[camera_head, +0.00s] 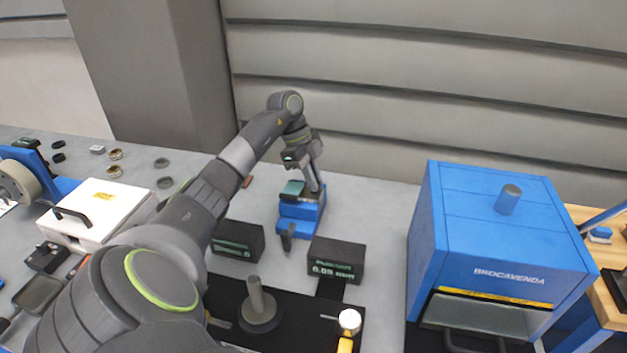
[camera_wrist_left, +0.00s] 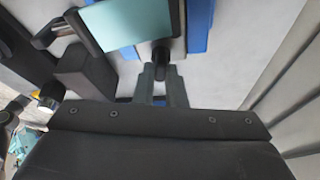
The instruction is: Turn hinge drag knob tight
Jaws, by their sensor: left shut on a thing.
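A blue device (camera_head: 298,224) with a teal plate (camera_head: 292,188) on top stands at the middle of the bench. In the left wrist view the teal plate (camera_wrist_left: 132,20) is close by, at the top. A small dark knob (camera_wrist_left: 161,52) sticks out beside the plate, along the device's blue side. My left gripper (camera_wrist_left: 161,74) is shut on this knob, one finger on each side of its end. In the head view the left gripper (camera_head: 315,181) comes down at the device's back right, and the knob is hidden there. My right gripper is not in view.
Two black boxes with green displays (camera_head: 336,259) stand in front of the device. A large blue cabinet (camera_head: 485,240) is at the right. A white case (camera_head: 97,212) is at the left. A grey post on a round base (camera_head: 257,302) stands on a black mat.

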